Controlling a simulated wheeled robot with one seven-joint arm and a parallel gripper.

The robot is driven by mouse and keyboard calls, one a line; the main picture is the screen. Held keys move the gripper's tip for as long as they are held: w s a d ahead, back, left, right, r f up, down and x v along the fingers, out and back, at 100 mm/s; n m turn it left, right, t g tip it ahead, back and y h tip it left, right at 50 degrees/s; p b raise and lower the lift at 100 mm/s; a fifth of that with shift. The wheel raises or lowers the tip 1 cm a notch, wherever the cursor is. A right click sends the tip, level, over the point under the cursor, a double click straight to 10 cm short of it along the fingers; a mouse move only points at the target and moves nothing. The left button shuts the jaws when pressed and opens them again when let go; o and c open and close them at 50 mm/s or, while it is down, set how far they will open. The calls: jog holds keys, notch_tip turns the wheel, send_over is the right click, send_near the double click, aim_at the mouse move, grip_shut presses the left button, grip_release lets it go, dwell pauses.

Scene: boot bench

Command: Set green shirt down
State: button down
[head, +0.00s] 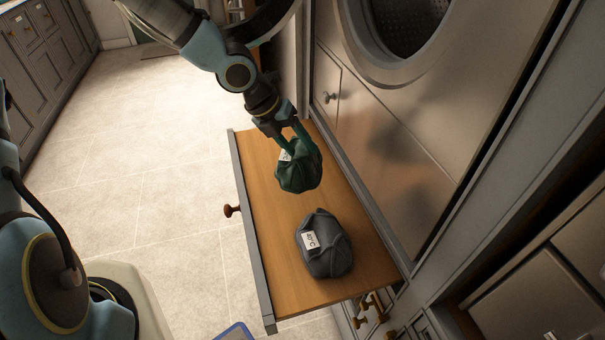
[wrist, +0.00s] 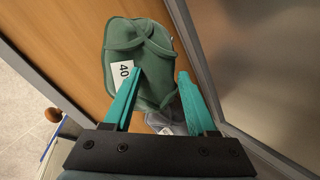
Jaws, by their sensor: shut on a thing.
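The green shirt (head: 299,173) is a dark green folded bundle with a white label. In the head view it is over the far half of the pulled-out wooden board (head: 262,200). My gripper (head: 294,138) points down at it, one finger on each side, and is shut on it. In the wrist view the green shirt (wrist: 150,45) fills the upper middle beyond the fingertips, and its label reads 40. Whether its underside touches the board cannot be told.
A grey folded bundle (head: 325,245) with a white label lies on the near half of the board. The board has a metal rim and a round wooden knob (head: 231,210). A machine with a round door (head: 390,30) and cabinet fronts stand close on the right. Tiled floor (head: 150,150) is clear at left.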

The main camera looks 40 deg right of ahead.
notch_tip(320, 180, down, 6)
jog(key=shift+f+b, duration=0.2)
jog(key=shift+b, duration=0.65)
jog(key=shift+c, duration=0.8)
grip_release()
jog(key=shift+r, duration=0.1)
